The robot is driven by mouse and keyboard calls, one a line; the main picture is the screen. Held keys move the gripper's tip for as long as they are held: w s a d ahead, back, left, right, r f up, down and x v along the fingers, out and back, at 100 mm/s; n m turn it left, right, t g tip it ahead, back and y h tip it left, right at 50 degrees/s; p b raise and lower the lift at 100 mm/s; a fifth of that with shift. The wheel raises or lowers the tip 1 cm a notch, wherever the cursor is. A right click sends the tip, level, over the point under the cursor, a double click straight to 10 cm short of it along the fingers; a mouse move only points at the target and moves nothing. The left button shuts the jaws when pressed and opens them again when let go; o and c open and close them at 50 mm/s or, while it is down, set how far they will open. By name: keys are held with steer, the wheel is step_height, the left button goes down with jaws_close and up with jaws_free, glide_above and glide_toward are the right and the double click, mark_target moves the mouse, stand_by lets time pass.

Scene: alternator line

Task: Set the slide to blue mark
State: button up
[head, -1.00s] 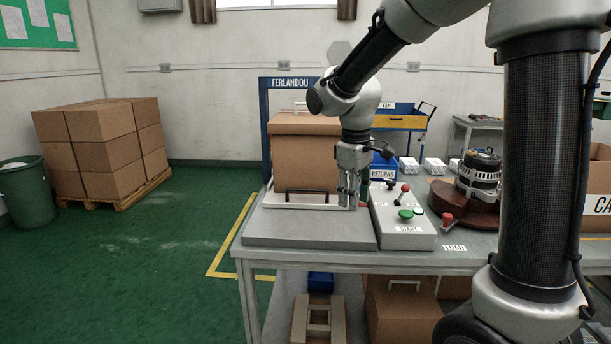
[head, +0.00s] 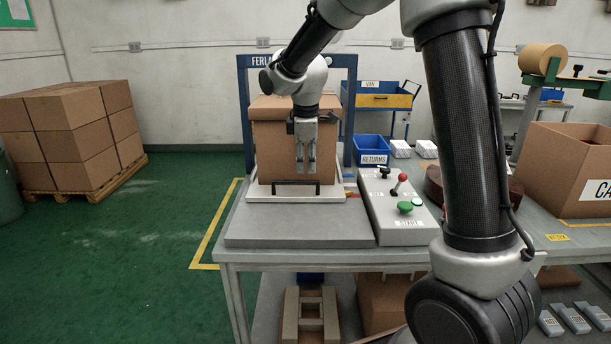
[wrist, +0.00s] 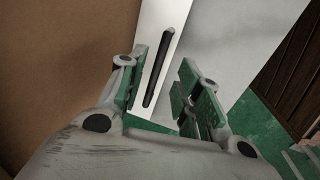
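The slide is a white plate (head: 258,193) on the grey bed of the press-like station, with a black bar handle (head: 290,183) along its front. A cardboard box (head: 270,150) stands on it. My gripper (head: 306,168) points down in front of the box, just above the handle. In the wrist view my gripper (wrist: 160,95) is open, and the handle (wrist: 158,68) shows beyond the fingers, between them. I cannot tell whether they touch. A small red mark (head: 352,194) lies right of the slide. I cannot make out a blue mark clearly.
A control box (head: 400,215) with a red-knobbed lever and a green button stands right of the bed. A blue frame (head: 243,110) rises around the box. A blue RETURNS bin (head: 373,148) and an open carton (head: 570,165) are farther right. The front bed (head: 300,229) is clear.

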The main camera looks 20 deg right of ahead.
mark_target(306, 181)
steer(key=f, duration=0.2)
steer(key=w+f, duration=0.1)
steer(key=f, duration=0.2)
steer(key=shift+d+f, duration=0.1)
steer(key=shift+d, duration=0.05)
steer(key=shift+c, duration=0.2)
jaws_close()
